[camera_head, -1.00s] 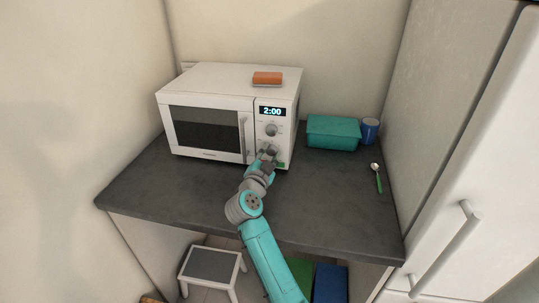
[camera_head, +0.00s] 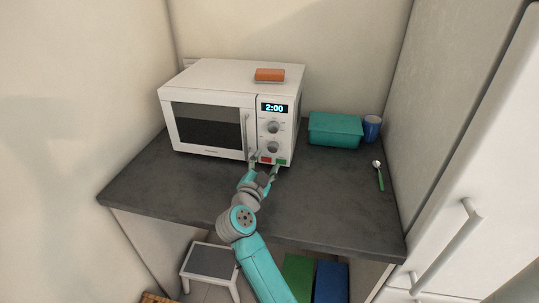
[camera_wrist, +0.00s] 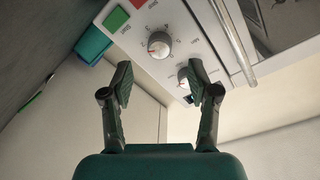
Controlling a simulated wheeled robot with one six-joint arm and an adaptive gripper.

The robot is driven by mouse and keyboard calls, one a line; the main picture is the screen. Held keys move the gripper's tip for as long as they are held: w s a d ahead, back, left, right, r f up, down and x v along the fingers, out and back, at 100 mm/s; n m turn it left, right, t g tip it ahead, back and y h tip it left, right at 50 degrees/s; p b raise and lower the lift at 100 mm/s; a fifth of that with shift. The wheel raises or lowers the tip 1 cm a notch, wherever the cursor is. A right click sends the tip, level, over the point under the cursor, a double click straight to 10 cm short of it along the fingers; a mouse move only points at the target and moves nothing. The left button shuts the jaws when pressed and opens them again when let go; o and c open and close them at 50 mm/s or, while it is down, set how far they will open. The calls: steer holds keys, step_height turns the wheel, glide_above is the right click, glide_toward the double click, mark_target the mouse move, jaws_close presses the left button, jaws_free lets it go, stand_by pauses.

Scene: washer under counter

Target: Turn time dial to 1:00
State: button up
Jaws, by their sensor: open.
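The white microwave (camera_head: 215,78) stands on the dark counter with its door shut. Its display (camera_head: 274,108) reads 2:00. Below the display are two round dials, an upper dial (camera_head: 274,127) and a lower dial (camera_head: 272,147). My gripper (camera_head: 264,164) is open and empty, just below and in front of the lower dial. In the wrist view its two fingers (camera_wrist: 160,82) are spread apart and appear clear of the dials.
A red button (camera_head: 266,160) and a green button (camera_head: 281,162) sit under the dials, close to my fingers. The door handle (camera_head: 248,135) is left of the dials. A teal container (camera_head: 335,130), blue cup (camera_head: 371,128) and spoon (camera_head: 379,177) are at the right. An orange sponge-like block (camera_head: 270,75) lies on top.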

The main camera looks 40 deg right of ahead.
steer(key=v, duration=0.6)
steer(key=shift+s+a, duration=0.1)
